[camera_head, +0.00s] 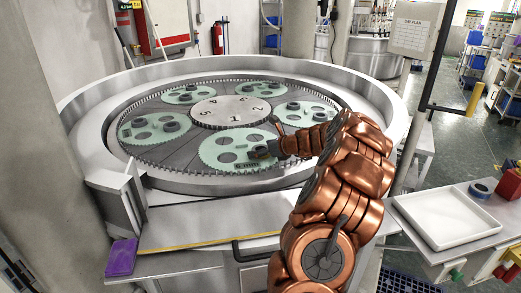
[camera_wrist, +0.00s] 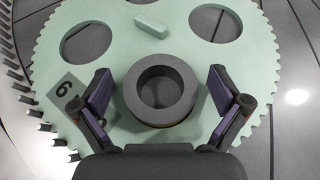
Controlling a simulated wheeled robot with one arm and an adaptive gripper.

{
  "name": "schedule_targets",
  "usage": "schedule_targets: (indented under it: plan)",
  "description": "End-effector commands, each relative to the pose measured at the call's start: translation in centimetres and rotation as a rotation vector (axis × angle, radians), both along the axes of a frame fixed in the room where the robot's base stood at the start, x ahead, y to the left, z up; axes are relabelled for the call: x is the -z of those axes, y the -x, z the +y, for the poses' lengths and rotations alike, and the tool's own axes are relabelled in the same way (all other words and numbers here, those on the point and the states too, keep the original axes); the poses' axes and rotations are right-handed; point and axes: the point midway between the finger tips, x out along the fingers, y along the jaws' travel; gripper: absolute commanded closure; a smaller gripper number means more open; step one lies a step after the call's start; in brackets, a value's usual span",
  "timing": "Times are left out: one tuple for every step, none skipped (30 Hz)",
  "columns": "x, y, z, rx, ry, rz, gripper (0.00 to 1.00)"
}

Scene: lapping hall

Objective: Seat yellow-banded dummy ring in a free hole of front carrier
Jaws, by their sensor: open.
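The front carrier (camera_head: 212,155) is a pale green toothed disc on the machine's plate, and its green face fills the wrist view (camera_wrist: 115,60). A dark grey ring (camera_wrist: 129,93) stands on it, with a thin tan-yellow band showing along its lower edge. My gripper (camera_wrist: 160,86) is open, with one finger on each side of the ring and gaps between. I cannot tell whether the ring sits in a hole or on the surface. Two empty holes show beyond it, left (camera_wrist: 87,43) and right (camera_wrist: 215,22). In the head view my gripper (camera_head: 262,153) partly hides the ring.
A pale green block (camera_wrist: 151,25) lies on the carrier between the two holes. A label plate marked 6 (camera_wrist: 68,92) is at left. Other carriers (camera_head: 155,127) with dark rings surround the numbered hub (camera_head: 231,112). A white tray (camera_head: 447,218) stands on the right bench.

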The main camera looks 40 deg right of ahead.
Motion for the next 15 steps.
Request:
schedule_targets:
  plan:
    - [0.0, 0.0, 0.0, 0.000, 0.000, 0.000, 0.00]
    - [0.0, 0.0, 0.0, 0.000, 0.000, 0.000, 0.00]
    - [0.0, 0.0, 0.0, 0.000, 0.000, 0.000, 0.00]
    - [0.0, 0.0, 0.0, 0.000, 0.000, 0.000, 0.00]
    - [0.0, 0.0, 0.0, 0.000, 0.000, 0.000, 0.00]
    - [0.0, 0.0, 0.0, 0.000, 0.000, 0.001, 0.00]
    - [0.0, 0.0, 0.0, 0.000, 0.000, 0.001, 0.00]
    - [0.0, 0.1, 0.0, 0.000, 0.000, 0.000, 0.00]
    - [-0.1, 0.2, 0.0, 0.000, 0.000, 0.000, 0.00]
    - [-0.2, 0.4, -0.1, 0.001, 0.000, 0.000, 0.00]
    - [-0.3, 0.6, -0.1, 0.001, 0.000, 0.000, 0.00]
    - [-0.5, 0.9, -0.2, 0.001, 0.002, -0.001, 0.00]
    - [-0.7, 1.2, -0.2, 0.001, 0.002, -0.001, 0.00]
    - [-0.9, 1.6, -0.2, 0.002, 0.003, -0.001, 0.00]
    - [-1.3, 2.1, -0.3, 0.003, 0.003, -0.002, 0.00]
